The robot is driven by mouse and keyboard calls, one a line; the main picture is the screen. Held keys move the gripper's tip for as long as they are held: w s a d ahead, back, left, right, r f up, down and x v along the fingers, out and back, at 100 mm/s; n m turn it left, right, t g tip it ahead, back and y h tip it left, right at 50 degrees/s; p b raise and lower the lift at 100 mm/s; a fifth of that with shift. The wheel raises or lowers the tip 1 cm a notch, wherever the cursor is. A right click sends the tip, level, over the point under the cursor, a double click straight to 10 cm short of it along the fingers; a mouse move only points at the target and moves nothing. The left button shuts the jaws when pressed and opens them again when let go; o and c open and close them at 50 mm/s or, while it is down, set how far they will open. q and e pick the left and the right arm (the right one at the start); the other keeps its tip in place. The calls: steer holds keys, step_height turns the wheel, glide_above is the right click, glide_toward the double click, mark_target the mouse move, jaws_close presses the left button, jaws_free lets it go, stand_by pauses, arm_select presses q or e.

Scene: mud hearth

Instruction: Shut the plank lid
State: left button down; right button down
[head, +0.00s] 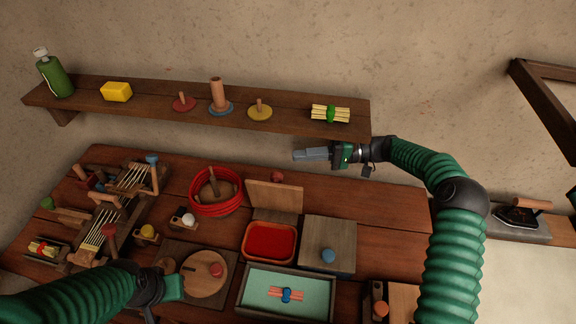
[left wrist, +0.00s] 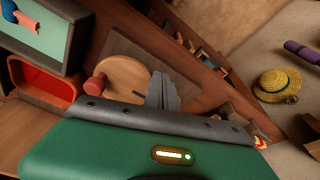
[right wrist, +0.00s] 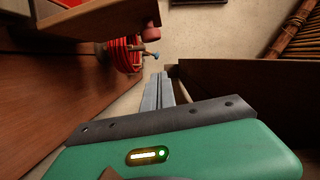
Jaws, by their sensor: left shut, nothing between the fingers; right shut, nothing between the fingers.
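The plank lid (head: 274,195) stands raised, upright or nearly so, at the back of a compartment with a red tray (head: 245,243). A red knob (head: 277,177) shows just behind its top edge; the knob also shows in the right wrist view (right wrist: 151,31). My right gripper (head: 297,155) is shut and empty, behind and above the lid, below the shelf, apart from it. Its fingers show in the right wrist view (right wrist: 158,82). My left gripper (head: 170,267) is shut and empty near a round wooden disc (head: 203,284); its fingers show in the left wrist view (left wrist: 162,82).
A flat wooden cover with a blue knob (head: 328,225) sits right of the red tray. A green-lined tray (head: 260,285) is in front. A red coil (head: 215,206) stands left of the lid. The wall shelf (head: 290,119) hangs above my right gripper. Bare table lies right (head: 390,210).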

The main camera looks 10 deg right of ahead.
mark_target(277, 192)
arm_select(q)
steer(key=shift+d+r+p, duration=0.2)
steer(key=shift+r+p, duration=0.4)
steer(key=shift+r, duration=0.15)
arm_select(e)
steer(key=s+a, duration=0.1)
steer(key=a, duration=0.1)
steer(key=s+a+f, duration=0.1)
steer(key=s+a, duration=0.1)
steer(key=shift+a, duration=0.2)
arm_select(q)
steer(key=shift+d, duration=0.15)
arm_select(e)
steer(key=shift+s+d, duration=0.1)
steer(key=shift+d, duration=0.1)
